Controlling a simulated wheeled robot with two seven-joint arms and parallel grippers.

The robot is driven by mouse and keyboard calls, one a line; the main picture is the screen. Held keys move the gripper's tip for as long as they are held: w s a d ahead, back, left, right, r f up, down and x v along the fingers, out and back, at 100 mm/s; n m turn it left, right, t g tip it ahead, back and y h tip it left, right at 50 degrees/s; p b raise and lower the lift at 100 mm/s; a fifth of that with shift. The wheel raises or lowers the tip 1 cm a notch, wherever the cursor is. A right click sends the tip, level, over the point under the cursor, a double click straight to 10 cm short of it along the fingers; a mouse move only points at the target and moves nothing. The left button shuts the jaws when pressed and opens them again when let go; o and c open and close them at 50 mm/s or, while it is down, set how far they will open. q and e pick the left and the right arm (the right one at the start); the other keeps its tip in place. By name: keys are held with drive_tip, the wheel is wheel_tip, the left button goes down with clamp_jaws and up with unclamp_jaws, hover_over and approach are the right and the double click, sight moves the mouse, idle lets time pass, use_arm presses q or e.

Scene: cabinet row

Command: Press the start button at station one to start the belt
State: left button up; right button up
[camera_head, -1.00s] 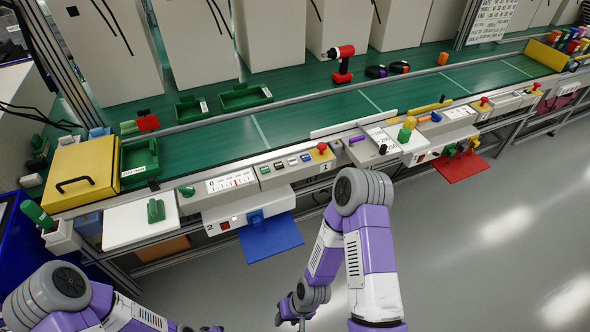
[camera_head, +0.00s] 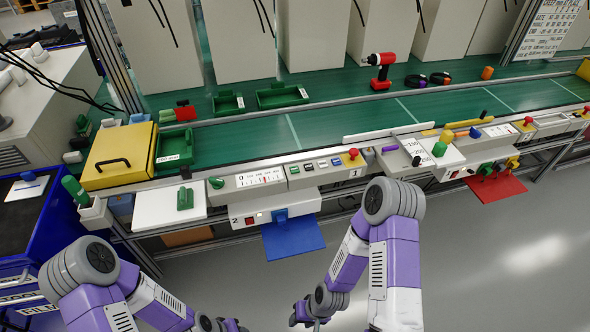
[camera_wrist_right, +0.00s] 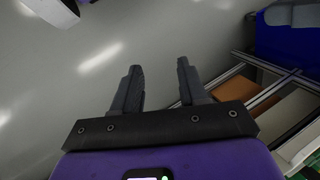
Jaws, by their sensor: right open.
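The station one control panel (camera_head: 330,172), marked 1, is on the front edge of the belt line. It has a row of small push buttons, with a green one (camera_head: 295,169) at its left end. A red mushroom button (camera_head: 353,152) on a yellow base sits at its right. The green belt (camera_head: 330,125) runs behind it. My right gripper (camera_wrist_right: 160,68) is open and empty over the floor; in the head view it is at the bottom edge, well below the panel. My left gripper (camera_head: 232,326) is only partly in view at the bottom edge.
A blue tray (camera_head: 292,237) and a red tray (camera_head: 496,187) jut out from the line's front. A yellow box (camera_head: 119,155) and a white plate (camera_head: 168,206) are at the left. The grey floor (camera_head: 480,270) at right is clear.

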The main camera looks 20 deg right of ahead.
drive_tip(key=shift+c, duration=0.4)
clamp_jaws()
idle(1.2)
